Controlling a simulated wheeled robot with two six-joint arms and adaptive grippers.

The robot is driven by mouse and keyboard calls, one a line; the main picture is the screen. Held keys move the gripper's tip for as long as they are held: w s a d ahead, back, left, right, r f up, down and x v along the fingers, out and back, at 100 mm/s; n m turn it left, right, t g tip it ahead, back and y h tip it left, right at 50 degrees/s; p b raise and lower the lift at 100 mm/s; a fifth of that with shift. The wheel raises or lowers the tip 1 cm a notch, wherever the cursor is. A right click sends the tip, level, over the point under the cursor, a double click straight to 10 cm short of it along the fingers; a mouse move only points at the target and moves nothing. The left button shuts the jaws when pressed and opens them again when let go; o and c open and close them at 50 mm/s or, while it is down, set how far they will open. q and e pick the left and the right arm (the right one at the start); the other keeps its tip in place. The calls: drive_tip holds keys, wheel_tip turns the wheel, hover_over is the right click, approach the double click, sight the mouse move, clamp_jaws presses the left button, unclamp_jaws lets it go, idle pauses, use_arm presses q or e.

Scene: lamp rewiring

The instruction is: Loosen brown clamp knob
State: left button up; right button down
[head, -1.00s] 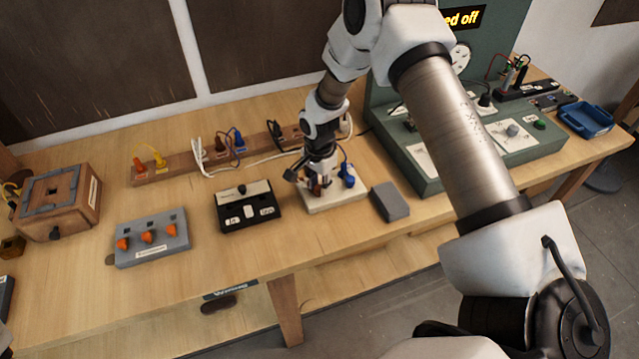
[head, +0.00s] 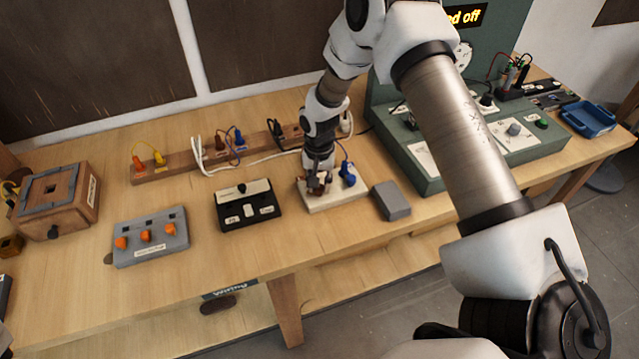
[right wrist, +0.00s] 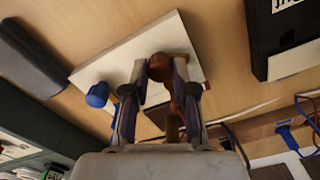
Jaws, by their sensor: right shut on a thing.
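The brown clamp knob (right wrist: 158,67) stands on a white block (head: 345,199), which also shows in the right wrist view (right wrist: 120,62). My right gripper (head: 317,183) is over the left part of this block, pointing down. In the right wrist view its fingers (right wrist: 160,72) are on both sides of the brown knob, shut on it. A blue knob (head: 347,174) stands on the same block, just right of the gripper, and is free. The gripper hides much of the brown knob in the head view. My left gripper is out of view.
A grey block (head: 391,201) lies right of the white block. A black box (head: 247,211) is to its left, then a grey box with orange knobs (head: 150,250). Cables run to a wooden strip (head: 190,165) behind. A green panel (head: 420,163) stands at the right.

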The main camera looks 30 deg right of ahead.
drive_tip(key=n, duration=0.4)
drive_tip(key=n+b, duration=0.1)
drive_tip(key=n, duration=0.1)
drive_tip(key=shift+s+a+f, duration=0.1)
drive_tip(key=shift+s+f, duration=0.05)
drive_tip(key=shift+f, duration=0.1)
drive_tip(key=n+b, duration=0.1)
drive_tip(key=n, duration=0.4)
drive_tip(key=shift+n, duration=0.4)
drive_tip(key=n, duration=0.5)
drive_tip(key=n+b, duration=0.1)
drive_tip(key=n, duration=0.5)
drive_tip(key=shift+s+a, duration=0.1)
drive_tip(key=c, duration=1.2)
unclamp_jaws()
drive_tip(key=shift+r, duration=0.1)
